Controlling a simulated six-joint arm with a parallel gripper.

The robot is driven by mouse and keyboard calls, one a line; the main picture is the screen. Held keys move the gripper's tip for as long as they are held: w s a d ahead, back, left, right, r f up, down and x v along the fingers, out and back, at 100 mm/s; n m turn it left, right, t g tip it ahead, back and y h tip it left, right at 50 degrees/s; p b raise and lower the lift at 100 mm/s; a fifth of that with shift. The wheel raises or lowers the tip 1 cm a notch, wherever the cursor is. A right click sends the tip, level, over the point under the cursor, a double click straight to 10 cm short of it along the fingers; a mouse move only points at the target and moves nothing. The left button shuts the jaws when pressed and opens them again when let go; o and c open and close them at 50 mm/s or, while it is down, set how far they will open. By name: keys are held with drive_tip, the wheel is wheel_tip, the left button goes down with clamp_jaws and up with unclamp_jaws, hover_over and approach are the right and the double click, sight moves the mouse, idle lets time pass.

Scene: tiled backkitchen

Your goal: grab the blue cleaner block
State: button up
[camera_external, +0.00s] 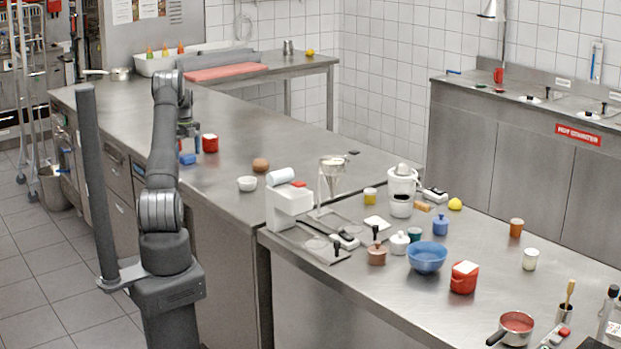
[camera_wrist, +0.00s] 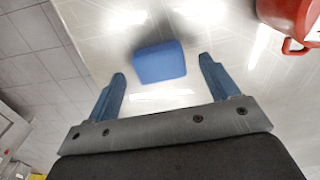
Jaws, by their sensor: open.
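The blue cleaner block (camera_external: 188,159) lies on the steel counter near its left edge. In the wrist view the block (camera_wrist: 159,62) sits ahead of my gripper (camera_wrist: 161,76), roughly centred between the two blue fingertips and slightly beyond them. My gripper is open and empty, with a finger to each side of the block's line. In the external view my gripper (camera_external: 187,138) is just above the block, partly hidden by my arm. The frames do not show any contact between fingers and block.
A red mug-like container (camera_external: 210,143) stands close to the block's right; it also shows in the wrist view (camera_wrist: 290,20). A brown round item (camera_external: 260,165) and a white bowl (camera_external: 247,184) are further right. The counter behind is mostly clear. The counter edge is close on the left.

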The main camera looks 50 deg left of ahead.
wheel_tip(320, 180, down, 2)
drive_tip(key=shift+c, duration=0.2)
drive_tip(key=c, duration=1.1)
drive_tip(key=shift+o, duration=0.2)
drive_tip(key=shift+r, duration=0.1)
